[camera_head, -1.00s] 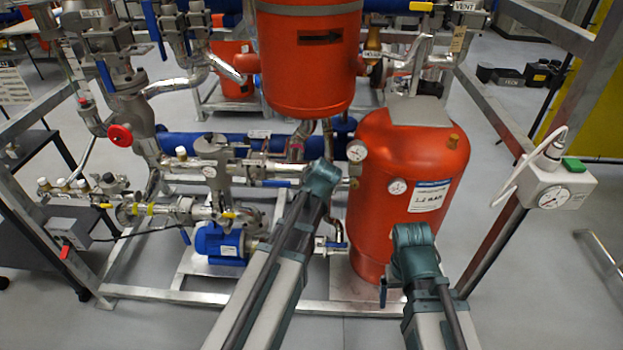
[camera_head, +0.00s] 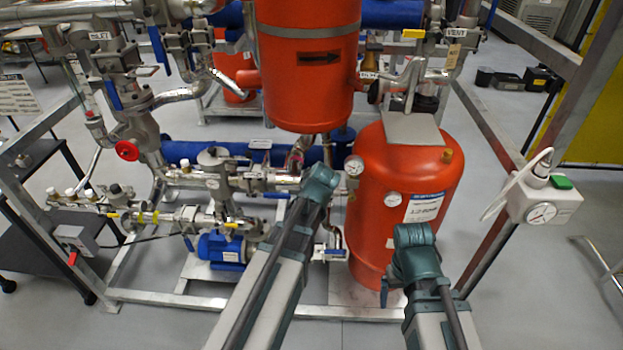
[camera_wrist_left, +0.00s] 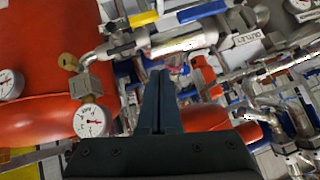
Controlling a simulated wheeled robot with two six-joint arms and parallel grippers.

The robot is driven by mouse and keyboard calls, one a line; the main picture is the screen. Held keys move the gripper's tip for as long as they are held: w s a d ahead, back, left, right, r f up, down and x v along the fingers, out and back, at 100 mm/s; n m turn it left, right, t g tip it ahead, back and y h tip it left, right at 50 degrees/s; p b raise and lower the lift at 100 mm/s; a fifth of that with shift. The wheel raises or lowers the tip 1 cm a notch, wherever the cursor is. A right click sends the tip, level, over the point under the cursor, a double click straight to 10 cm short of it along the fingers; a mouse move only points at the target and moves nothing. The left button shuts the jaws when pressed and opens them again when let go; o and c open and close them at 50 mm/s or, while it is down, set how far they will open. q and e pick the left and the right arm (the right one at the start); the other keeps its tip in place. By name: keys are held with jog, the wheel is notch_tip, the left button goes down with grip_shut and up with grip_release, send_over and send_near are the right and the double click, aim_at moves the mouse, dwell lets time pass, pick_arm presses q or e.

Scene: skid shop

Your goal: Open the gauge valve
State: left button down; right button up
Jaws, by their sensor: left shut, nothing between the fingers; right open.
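In the head view a small dial gauge (camera_head: 354,166) sits at the pipe end beside the red tank (camera_head: 370,230). A second gauge (camera_head: 392,200) is on the tank's face. I cannot tell which fitting is the gauge valve. In the left wrist view a white dial gauge (camera_wrist_left: 91,121) hangs under a grey block (camera_wrist_left: 87,84) with a brass fitting (camera_wrist_left: 68,62). My left gripper (camera_wrist_left: 160,100) is shut and empty, to the right of that gauge and apart from it. My right gripper (camera_head: 384,291) is mostly hidden below its arm, against the tank's lower side.
A second red vessel (camera_head: 308,80) stands above and behind. A blue pump (camera_head: 221,250) and a red handwheel (camera_head: 127,150) are at left. A white gauge box (camera_head: 543,204) is on the right frame post (camera_head: 490,240).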

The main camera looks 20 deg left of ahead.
pick_arm(q)
jog(key=a+p+v, duration=0.1)
jog(key=p+v, duration=0.3)
jog(key=v, duration=0.3)
jog(key=shift+s+r, duration=0.2)
jog(key=shift+s, duration=0.1)
jog(key=shift+a, duration=0.1)
jog(key=s+d+f+m+g+h, duration=0.1)
jog(key=s+d+f+m+g, duration=0.2)
jog(key=s+d, duration=0.6)
jog(key=s+d+f+m+g+h, duration=0.2)
jog(key=s+d+g, duration=0.3)
jog(key=s+d, duration=0.4)
jog(key=shift+s+d+f+m, duration=0.2)
jog(key=shift+s+f+m, duration=0.2)
jog(key=shift+s+f, duration=0.55)
